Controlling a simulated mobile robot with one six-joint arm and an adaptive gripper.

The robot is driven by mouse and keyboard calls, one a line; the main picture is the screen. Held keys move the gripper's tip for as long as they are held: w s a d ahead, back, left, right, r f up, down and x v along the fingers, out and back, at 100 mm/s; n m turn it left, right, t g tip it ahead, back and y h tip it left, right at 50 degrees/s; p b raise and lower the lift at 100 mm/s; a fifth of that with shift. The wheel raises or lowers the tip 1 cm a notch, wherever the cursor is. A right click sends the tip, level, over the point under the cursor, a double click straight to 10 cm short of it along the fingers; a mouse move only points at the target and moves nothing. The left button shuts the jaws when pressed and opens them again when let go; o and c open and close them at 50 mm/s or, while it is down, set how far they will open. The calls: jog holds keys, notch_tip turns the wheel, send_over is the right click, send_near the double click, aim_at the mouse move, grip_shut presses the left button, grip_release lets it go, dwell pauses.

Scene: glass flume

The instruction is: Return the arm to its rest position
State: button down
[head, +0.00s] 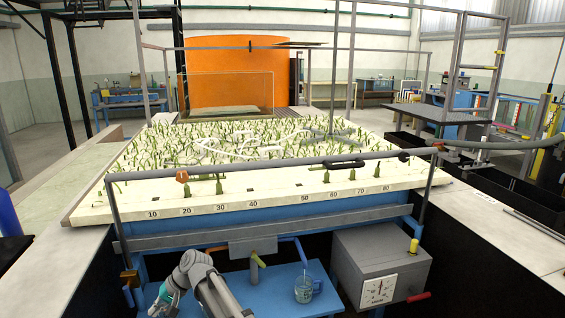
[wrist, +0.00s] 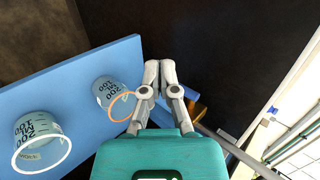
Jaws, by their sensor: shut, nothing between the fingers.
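My arm (head: 207,284) shows at the bottom of the head view, bent low over the left part of the blue shelf under the flume. Its teal wrist part (head: 168,297) is left of the elbow. In the wrist view my gripper (wrist: 160,66) has its two grey fingers together with nothing between them. The fingers point past the edge of the blue shelf (wrist: 75,85) toward a dark area. They are apart from the glass beakers.
A marked beaker (wrist: 40,143) and a second one (wrist: 108,90) stand on the shelf, with an orange ring (wrist: 122,107) near the fingers. In the head view a jug (head: 304,288) and grey dial box (head: 380,265) are right of my arm. The flume bed (head: 120,205) overhangs.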

jog(key=w+d+f+t+h+b, duration=0.1)
jog(key=d+f, duration=0.2)
jog(key=d, duration=0.5)
jog(key=w+d+f+t+h+b, duration=0.1)
jog(key=d+f, duration=0.1)
jog(key=d, duration=0.6)
jog(key=s+d+f+m+t+h+b, duration=0.1)
jog(key=s+d+f+m+h+b, duration=0.2)
jog(key=d, duration=1.6)
jog(key=s+d+f+h+b, duration=0.25)
jog(key=s+d+f, duration=0.25)
jog(key=d, duration=1.3)
notch_tip(320, 180, up, 20)
jog(key=p, duration=2)
jog(key=shift+w+r+h+p, duration=0.15)
jog(key=shift+w+h+p, duration=0.1)
jog(key=shift+h+p, duration=0.15)
